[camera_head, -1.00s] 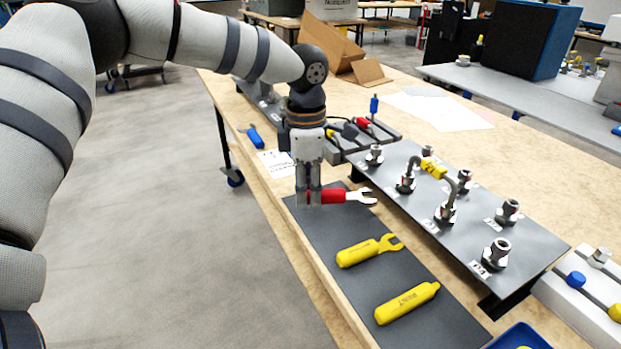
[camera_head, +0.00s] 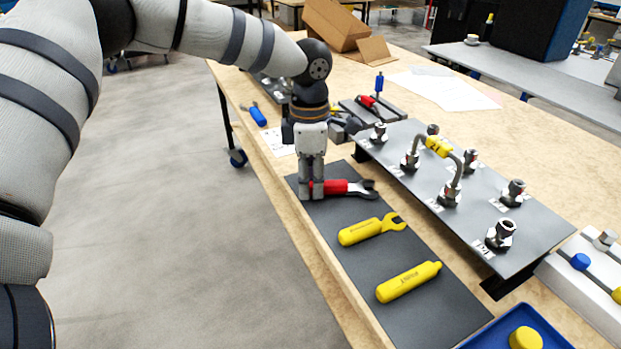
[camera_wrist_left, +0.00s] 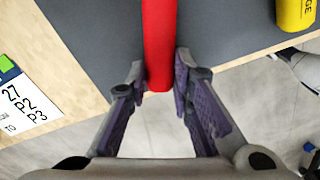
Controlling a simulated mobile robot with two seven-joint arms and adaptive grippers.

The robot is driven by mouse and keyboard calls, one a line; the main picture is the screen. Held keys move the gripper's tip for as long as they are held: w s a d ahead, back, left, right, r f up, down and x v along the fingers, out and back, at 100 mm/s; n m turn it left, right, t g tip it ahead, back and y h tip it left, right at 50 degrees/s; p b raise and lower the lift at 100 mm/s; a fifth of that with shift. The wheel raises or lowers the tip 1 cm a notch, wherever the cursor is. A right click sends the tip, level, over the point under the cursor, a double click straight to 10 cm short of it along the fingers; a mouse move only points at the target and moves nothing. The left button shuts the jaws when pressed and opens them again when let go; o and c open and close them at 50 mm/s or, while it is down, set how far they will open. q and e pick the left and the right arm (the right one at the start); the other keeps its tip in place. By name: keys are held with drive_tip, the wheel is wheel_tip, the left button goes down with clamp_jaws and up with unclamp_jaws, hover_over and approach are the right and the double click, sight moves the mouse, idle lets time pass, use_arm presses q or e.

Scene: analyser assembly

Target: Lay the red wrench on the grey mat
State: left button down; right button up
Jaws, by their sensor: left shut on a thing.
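The red wrench (camera_head: 335,187) has a red handle and a dark open-ended head that points right. It is at the far end of the grey mat (camera_head: 372,255), low over it or touching it; I cannot tell which. My left gripper (camera_head: 312,192) points down and is shut on the handle's left end. In the left wrist view the red handle (camera_wrist_left: 159,45) runs up from between the fingers (camera_wrist_left: 160,88), over the mat (camera_wrist_left: 100,40). The wrench's head is out of that wrist view. My right gripper is not in view.
On the same mat lie a yellow wrench (camera_head: 370,229) and a yellow tool (camera_head: 408,282). A raised dark plate (camera_head: 470,215) with metal fittings stands to the right. A blue tray (camera_head: 490,338) is at the bottom right. The table edge runs close along the mat's left.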

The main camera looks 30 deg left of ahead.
use_arm(q)
drive_tip(key=shift+f, duration=0.25)
drive_tip(key=c, duration=1.3)
unclamp_jaws()
drive_tip(key=shift+c, duration=0.2)
wheel_tip(320, 180, up, 12)
drive_tip(key=shift+a, duration=0.1)
